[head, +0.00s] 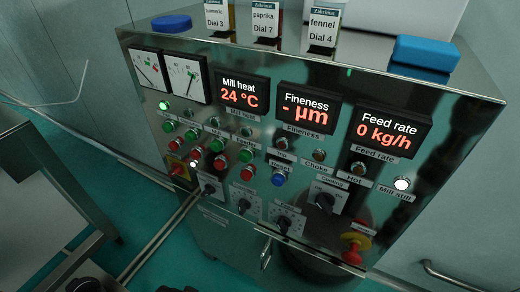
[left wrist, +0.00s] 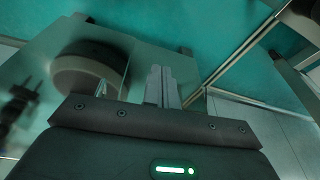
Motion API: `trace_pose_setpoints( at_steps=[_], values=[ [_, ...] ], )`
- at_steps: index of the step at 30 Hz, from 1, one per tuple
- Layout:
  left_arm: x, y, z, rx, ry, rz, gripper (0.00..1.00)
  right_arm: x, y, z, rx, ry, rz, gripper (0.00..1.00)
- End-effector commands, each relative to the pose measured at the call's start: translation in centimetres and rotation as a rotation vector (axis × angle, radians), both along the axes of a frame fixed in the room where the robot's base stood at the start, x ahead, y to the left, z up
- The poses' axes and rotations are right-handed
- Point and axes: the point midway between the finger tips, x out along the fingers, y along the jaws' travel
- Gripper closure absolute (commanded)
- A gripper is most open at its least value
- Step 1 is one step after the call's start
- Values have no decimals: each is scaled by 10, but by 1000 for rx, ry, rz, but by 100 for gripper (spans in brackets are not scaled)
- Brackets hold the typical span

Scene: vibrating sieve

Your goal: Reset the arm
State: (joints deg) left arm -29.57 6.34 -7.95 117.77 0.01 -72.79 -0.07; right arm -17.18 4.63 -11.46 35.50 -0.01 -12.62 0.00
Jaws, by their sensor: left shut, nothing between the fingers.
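My left gripper (left wrist: 161,84) shows in the left wrist view with its two fingers together and nothing between them. It points over a blurred scene with teal floor beyond, and I cannot tell how far it is from anything. My right gripper is in neither view. In the head view a dark piece at the bottom left edge may be part of my arm; no gripper is clear there.
A shiny metal control cabinet (head: 212,228) fills the head view, with lit displays, buttons, dials and a red knob (head: 353,256). Labelled jars (head: 323,25) and a blue block (head: 425,52) stand on top. A pale round part (left wrist: 88,72) is left of my fingers.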

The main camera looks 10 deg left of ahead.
Motion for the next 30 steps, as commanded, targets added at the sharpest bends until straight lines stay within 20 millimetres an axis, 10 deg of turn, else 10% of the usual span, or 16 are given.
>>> trace_pose_setpoints(
  at_steps=[8, 15, 21, 30],
  values=[
    [-33, 4, -143, 7, 69, -10, 100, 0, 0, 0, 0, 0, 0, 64],
    [-113, 17, -249, 14, 128, -24, 100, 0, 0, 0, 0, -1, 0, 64],
    [-171, 28, -285, 20, 158, -31, 100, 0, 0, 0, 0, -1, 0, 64],
    [-194, 33, -293, 21, 167, -35, 100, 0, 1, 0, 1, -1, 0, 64]
  ],
)
